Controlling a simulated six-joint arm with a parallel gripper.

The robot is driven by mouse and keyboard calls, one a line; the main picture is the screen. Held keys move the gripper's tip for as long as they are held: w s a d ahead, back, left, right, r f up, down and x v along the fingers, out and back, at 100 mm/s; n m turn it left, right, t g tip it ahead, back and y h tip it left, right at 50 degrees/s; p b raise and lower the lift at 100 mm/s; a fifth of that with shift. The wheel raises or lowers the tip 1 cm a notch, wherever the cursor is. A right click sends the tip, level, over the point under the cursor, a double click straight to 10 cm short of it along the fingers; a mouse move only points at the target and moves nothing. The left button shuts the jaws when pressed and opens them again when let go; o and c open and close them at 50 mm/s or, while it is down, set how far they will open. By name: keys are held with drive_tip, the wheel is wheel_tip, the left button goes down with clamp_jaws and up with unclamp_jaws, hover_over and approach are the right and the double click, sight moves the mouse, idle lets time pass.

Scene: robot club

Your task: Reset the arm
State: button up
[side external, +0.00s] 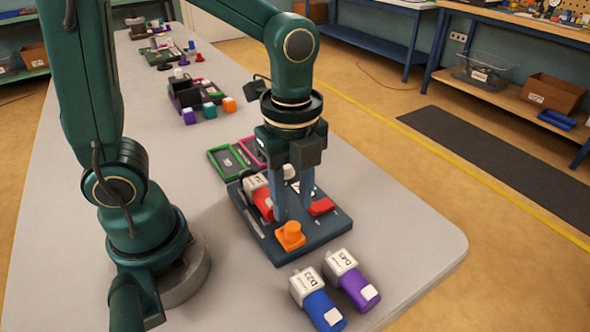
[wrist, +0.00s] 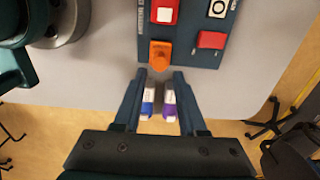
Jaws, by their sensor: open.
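My gripper (side external: 293,211) points down over the dark blue board (side external: 250,222), fingers apart with nothing held between them. The board (wrist: 190,47) carries that orange knob (side external: 290,235), a red-and-white module (side external: 263,203) and a red block (side external: 321,206). My fingers hide part of the board in the side view.
A blue-and-white module (side external: 318,300) and a purple-and-white module (side external: 352,280) lie on the grey table in front of the board. Green and pink trays (side external: 228,160) stand behind it. Further back are dark holders with coloured blocks (side external: 202,98). Bare table lies right of the board.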

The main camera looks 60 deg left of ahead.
drive_tip(key=shift+r, duration=0.25)
drive_tip(key=shift+w+a+r, duration=0.1)
drive_tip(key=shift+w+r, duration=0.05)
drive_tip(key=shift+r, duration=0.2)
drive_tip(key=s+a+r+n+t, duration=0.1)
drive_tip(key=s+r+n+t, duration=0.1)
drive_tip(key=n, duration=0.7)
drive_tip(key=s+a+r+n+t, duration=0.2)
drive_tip(key=n+t, duration=0.1)
drive_tip(key=n, duration=0.6)
drive_tip(key=shift+a+r+t, duration=0.25)
drive_tip(key=shift+r+t, duration=0.05)
drive_tip(key=shift+r, duration=0.1)
